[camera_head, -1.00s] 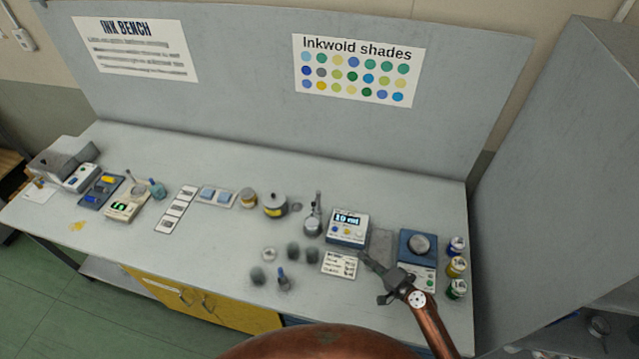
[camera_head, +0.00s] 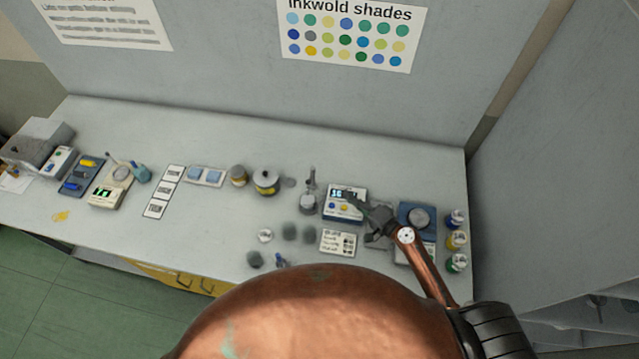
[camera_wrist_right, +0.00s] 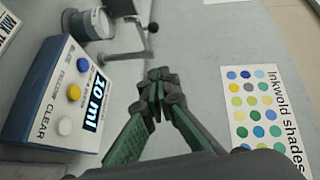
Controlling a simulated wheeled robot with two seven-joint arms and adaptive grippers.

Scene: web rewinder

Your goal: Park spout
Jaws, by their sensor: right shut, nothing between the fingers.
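The dispenser (camera_head: 309,197), a grey pot with an upright post, stands on the bench left of the blue-and-white control box (camera_head: 343,212). In the right wrist view, a thin spout arm (camera_wrist_right: 118,57) with a dark knob reaches out beside the dispenser's round cup (camera_wrist_right: 92,24). The control box (camera_wrist_right: 62,98) shows there at left, with "10 ml" on its display and blue, yellow and white buttons.
A blue scale (camera_head: 418,216) and several paint jars (camera_head: 456,240) stand to the right. A label card (camera_head: 337,242) and dark round pots (camera_head: 290,231) lie in front. A yellow-labelled can (camera_head: 266,182) stands left of the dispenser. The bench behind is clear up to the back panel.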

